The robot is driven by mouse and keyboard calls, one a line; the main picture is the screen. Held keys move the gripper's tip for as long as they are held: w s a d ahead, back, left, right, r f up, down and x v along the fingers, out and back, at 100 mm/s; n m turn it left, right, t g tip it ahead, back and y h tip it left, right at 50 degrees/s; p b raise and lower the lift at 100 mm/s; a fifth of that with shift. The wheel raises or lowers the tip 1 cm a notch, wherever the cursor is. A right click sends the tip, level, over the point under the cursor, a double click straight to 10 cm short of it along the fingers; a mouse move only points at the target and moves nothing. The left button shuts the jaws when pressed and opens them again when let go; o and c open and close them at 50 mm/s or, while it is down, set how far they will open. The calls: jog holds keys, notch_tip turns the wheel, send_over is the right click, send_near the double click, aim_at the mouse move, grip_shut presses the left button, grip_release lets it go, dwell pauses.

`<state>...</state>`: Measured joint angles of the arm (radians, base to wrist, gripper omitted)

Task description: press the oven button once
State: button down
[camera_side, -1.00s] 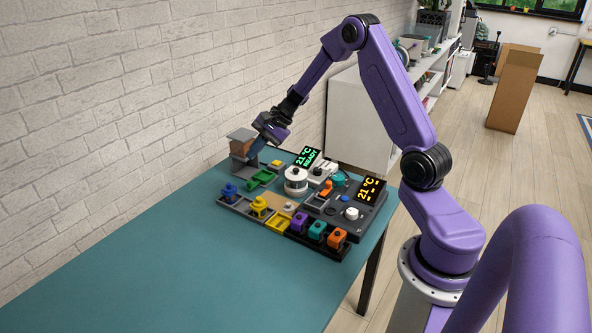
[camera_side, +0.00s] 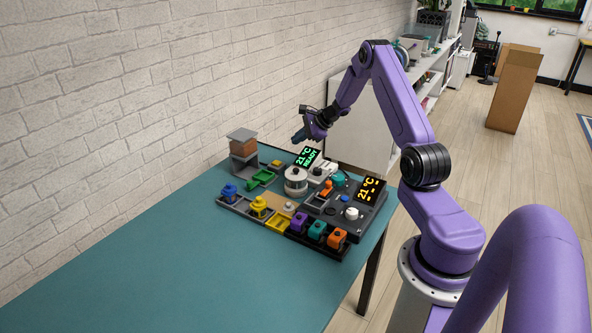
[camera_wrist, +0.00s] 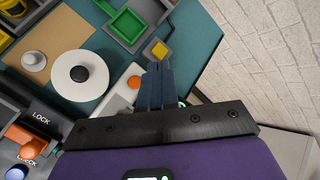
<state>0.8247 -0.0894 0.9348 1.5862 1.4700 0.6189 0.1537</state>
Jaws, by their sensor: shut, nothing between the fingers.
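My gripper (camera_side: 299,136) is shut and empty, in the air above the far edge of the bench, near the green display. In the wrist view its blue fingers (camera_wrist: 160,72) are together, tips beside a yellow square (camera_wrist: 158,49). A white box with a red-orange button (camera_wrist: 134,82) lies just left of the fingers; the white box (camera_side: 323,170) also shows in the side view. A dark panel (camera_side: 346,222) carries an amber display (camera_side: 369,190) reading 21 °C and a white knob (camera_side: 351,214). A green display (camera_side: 308,157) reads 21 °C READY. I cannot tell which button is the oven's.
A white round pot with a black knob (camera_side: 296,181) stands left of the white box. A grey stand with a brownish block (camera_side: 242,136) is at the back left. Trays hold several coloured pieces (camera_side: 260,206). The teal bench (camera_side: 190,285) is clear in front; a brick wall stands behind.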

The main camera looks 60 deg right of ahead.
jog(key=shift+f, duration=4.35)
jog(key=shift+f, duration=0.15)
jog(key=shift+f, duration=0.3)
jog(key=shift+f, duration=0.45)
jog(key=shift+r, duration=0.85)
jog(key=shift+r, duration=2.5)
